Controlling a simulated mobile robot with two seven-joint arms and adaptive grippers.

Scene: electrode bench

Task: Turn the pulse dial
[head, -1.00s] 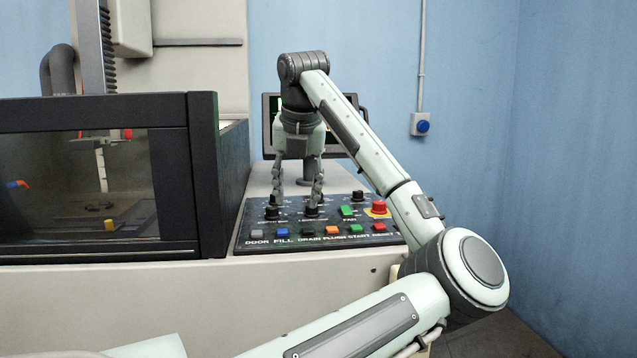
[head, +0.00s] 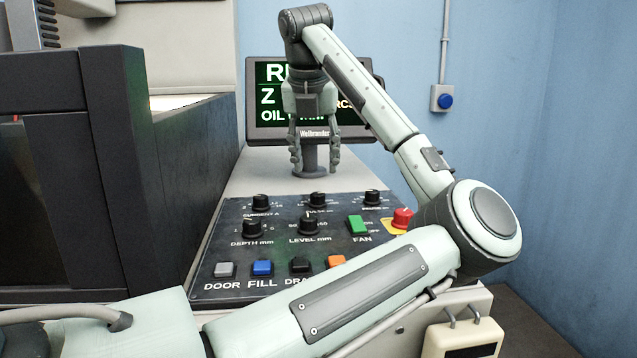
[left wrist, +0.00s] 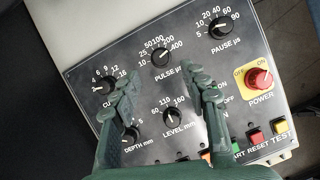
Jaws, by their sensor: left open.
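The pulse dial (head: 317,198) is a black knob with a white pointer, in the middle of the back row on the dark control panel (head: 215,262). My left gripper (head: 315,162) points down above the back of the panel, in line with this dial. Its two fingers are apart with nothing between them. In the left wrist view the pulse dial (left wrist: 160,57) shows whole, with its scale numbers, just past the gap between the fingertips (left wrist: 162,78). I see no contact with it. My right gripper is not in view.
Neighbouring dials are current (head: 261,202), pause (head: 371,197), depth (head: 252,228) and level (head: 308,224). A red power knob (head: 402,219) sits at the right. A monitor (head: 262,127) stands behind my gripper. The dark machine tank (head: 130,160) rises at the left.

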